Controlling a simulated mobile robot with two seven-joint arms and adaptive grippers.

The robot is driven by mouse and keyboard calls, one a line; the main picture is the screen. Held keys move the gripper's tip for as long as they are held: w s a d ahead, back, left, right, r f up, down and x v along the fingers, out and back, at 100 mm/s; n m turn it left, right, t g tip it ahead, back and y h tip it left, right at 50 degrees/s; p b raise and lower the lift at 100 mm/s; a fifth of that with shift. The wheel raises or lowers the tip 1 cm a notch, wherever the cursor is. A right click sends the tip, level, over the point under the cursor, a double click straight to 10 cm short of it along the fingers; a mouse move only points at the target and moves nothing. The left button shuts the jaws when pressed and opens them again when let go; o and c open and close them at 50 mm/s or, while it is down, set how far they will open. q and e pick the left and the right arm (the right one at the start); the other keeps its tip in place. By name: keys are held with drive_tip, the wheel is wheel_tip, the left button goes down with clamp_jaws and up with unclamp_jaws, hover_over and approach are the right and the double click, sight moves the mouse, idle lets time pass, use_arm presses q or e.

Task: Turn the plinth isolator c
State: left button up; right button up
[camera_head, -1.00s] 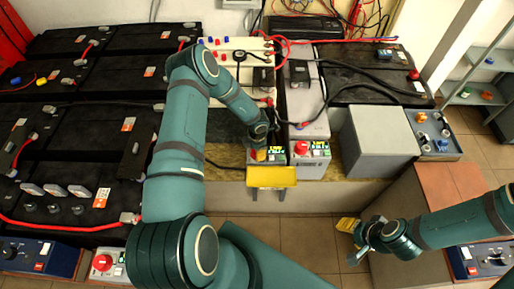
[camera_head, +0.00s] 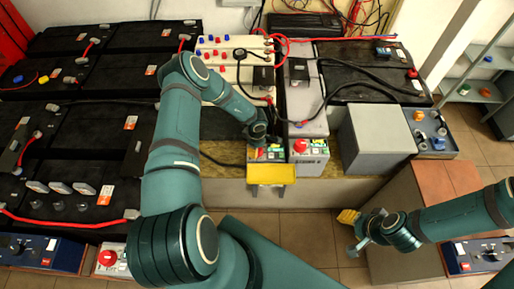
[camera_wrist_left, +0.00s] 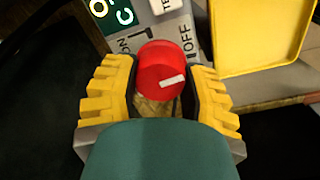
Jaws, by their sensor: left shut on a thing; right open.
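The plinth isolator c has a round red knob (camera_wrist_left: 163,66) with a white mark on its right side, running roughly left to right. ON is printed at its upper left and OFF at its upper right. A green label with a C (camera_wrist_left: 124,15) is above it. My left gripper (camera_wrist_left: 160,78) is shut on the knob, one yellow finger on each side. In the head view, my left gripper (camera_head: 258,143) reaches down over the isolator box (camera_head: 280,155) and mostly hides the knob. My right gripper (camera_head: 354,226) is open and empty at the lower right.
A yellow tray (camera_head: 272,173) sticks out just in front of the isolator. A similar isolator with a red knob (camera_head: 300,146) stands close on its right. A grey box (camera_head: 376,140) is further right, and black batteries (camera_head: 85,130) fill the left.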

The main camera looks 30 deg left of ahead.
use_arm(q)
drive_tip(key=shift+d+m, duration=0.1)
drive_tip(key=shift+m, duration=0.5)
drive_tip(key=shift+f, duration=0.1)
drive_tip(key=o, duration=1.2)
drive_tip(key=r, duration=1.2)
drive_tip(key=shift+s+r, duration=0.1)
drive_tip(key=shift+s, duration=0.1)
